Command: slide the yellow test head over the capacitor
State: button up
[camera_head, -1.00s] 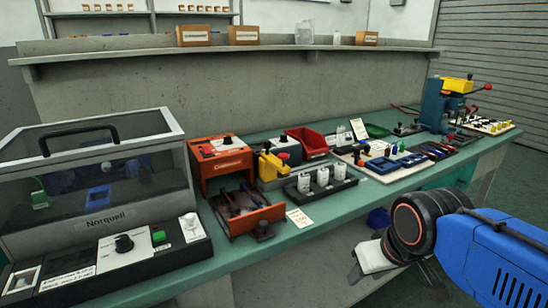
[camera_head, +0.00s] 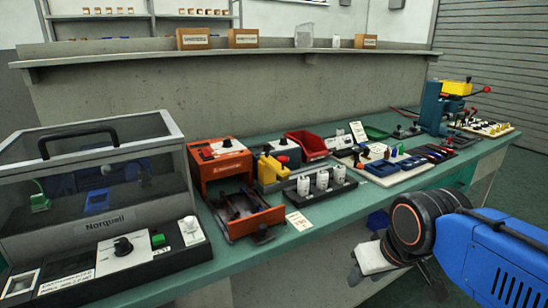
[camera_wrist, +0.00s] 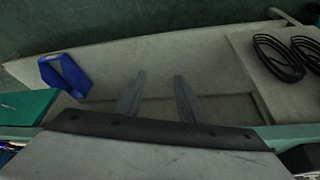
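The yellow test head (camera_head: 269,168) stands on the bench to the left of a black rack with three white capacitors (camera_head: 322,180). It looks beside the capacitors, not over them. Which capacitor is meant, I cannot tell. My gripper's two fingers show in the wrist view (camera_wrist: 160,82), spread apart with nothing between them. They are over a grey surface below the bench edge, away from the test head. In the head view my wrist is at the lower right, in front of the bench, and hides most of the gripper.
An orange unit with an open drawer (camera_head: 248,218) is left of the test head. A lidded Norquell machine (camera_head: 105,225) fills the left end. A red bin (camera_head: 308,143) and a blue tool tray (camera_head: 382,168) are nearby. A blue object (camera_wrist: 65,75) shows in the wrist view.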

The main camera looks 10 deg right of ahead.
jog(key=w+a+r+g, duration=0.1)
jog(key=w+a+r, duration=0.1)
jog(key=w+r, duration=0.9)
notch_tip(320, 180, up, 27)
jog(key=g, duration=0.4)
send_over(267, 144)
notch_tip(267, 144, down, 18)
jog(key=shift+s+r, duration=0.15)
jog(key=shift+r, duration=0.1)
grip_shut()
